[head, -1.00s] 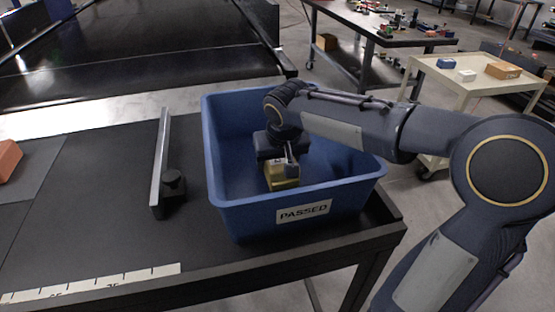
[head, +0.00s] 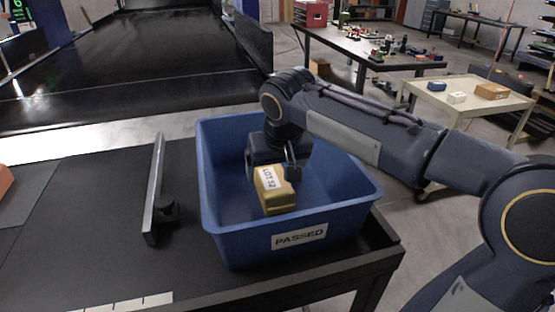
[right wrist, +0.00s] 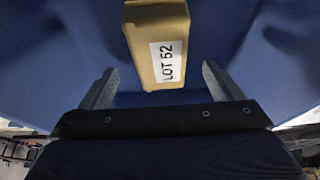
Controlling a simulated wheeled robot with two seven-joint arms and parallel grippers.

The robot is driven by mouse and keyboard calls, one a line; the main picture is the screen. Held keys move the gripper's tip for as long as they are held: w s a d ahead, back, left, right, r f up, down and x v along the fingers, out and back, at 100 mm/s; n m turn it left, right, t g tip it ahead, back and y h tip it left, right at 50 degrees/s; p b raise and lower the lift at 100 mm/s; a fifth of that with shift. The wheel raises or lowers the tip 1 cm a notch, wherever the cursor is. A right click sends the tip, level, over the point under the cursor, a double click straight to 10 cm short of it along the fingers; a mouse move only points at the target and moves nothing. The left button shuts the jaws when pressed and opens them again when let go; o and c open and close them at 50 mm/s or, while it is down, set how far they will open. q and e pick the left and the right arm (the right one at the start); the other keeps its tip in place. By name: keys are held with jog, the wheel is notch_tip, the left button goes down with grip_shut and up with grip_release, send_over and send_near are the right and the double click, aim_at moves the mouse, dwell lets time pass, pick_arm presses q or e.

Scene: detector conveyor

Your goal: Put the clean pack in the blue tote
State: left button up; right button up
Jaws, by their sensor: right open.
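The pack is a tan-yellow box (head: 275,190) with a white label reading LOT 52. It is inside the blue tote (head: 225,225), whose front carries a PASSED label. My right gripper (head: 272,170) reaches down into the tote, just above and behind the pack. In the right wrist view the pack (right wrist: 157,45) lies just past the tips of the spread fingers, with a gap on each side. The right gripper is open and holds nothing. The pack's underside is hidden. My left gripper is not in view.
The tote stands at the right end of a dark table (head: 100,220). A metal guide bar (head: 155,185) stands left of it. An orange block (head: 4,180) shows at the left edge. A dark conveyor (head: 130,70) lies behind, and a cream cart (head: 470,102) stands back right.

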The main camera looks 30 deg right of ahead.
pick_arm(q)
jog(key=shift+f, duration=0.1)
pick_arm(e)
jog(key=shift+v, duration=2.25)
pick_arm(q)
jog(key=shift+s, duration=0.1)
pick_arm(e)
jog(key=shift+s+f, duration=0.1)
